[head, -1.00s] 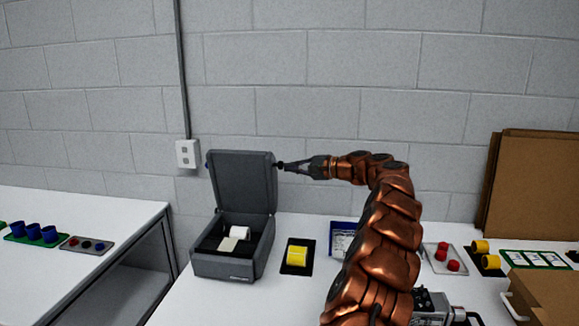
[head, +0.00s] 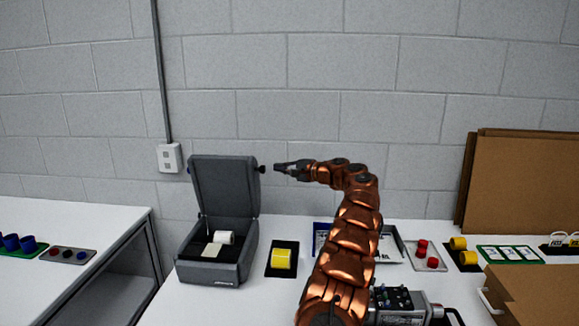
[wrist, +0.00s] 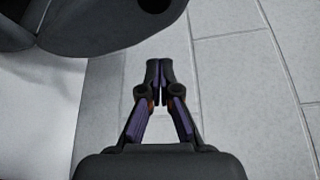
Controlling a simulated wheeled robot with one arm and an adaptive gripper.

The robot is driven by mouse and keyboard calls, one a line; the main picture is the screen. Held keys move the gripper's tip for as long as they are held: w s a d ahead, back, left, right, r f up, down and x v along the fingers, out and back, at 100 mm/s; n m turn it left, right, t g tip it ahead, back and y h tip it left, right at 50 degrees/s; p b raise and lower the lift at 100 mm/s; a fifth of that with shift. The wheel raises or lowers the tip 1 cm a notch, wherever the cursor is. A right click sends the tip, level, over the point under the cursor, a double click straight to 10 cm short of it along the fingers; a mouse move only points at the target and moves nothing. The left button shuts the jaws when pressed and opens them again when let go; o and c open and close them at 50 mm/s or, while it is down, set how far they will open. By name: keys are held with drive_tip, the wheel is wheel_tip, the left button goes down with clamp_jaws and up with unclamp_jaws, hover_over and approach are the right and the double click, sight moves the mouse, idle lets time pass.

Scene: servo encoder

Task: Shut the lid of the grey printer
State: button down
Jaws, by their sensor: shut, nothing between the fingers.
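The grey printer (head: 217,264) stands on the white bench at the left of my arm in the head view. Its lid (head: 225,187) is raised, leaning slightly back, with a dark knob at its upper right side. A white roll (head: 224,237) sits inside the open body. My gripper (head: 277,168) is shut and empty, just right of the lid's upper edge, with a small gap to the knob. In the wrist view the closed fingertips (wrist: 160,64) point toward the wall, and a dark rounded part, probably of the lid, shows at the upper left.
A yellow roll (head: 281,259) on a black mat lies right of the printer. Red parts on a grey plate (head: 432,262) and cardboard sheets (head: 525,185) stand farther right. A wall socket (head: 170,158) is behind the printer. A gap separates the left bench.

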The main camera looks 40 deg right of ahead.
drive_tip(key=shift+s+a+r+p, duration=0.1)
drive_tip(key=shift+a+p, duration=0.15)
drive_tip(key=shift+a, duration=0.45)
drive_tip(key=shift+w+a+r+p, duration=0.15)
drive_tip(key=shift+a+p, duration=0.15)
drive_tip(key=shift+a, duration=0.35)
drive_tip(key=shift+s+a+r+p, duration=0.15)
drive_tip(key=shift+a+p, duration=0.1)
drive_tip(key=shift+a, duration=0.45)
drive_tip(key=shift+s+a+f+b, duration=0.1)
drive_tip(key=shift+f+b, duration=0.05)
drive_tip(key=shift+b, duration=0.25)
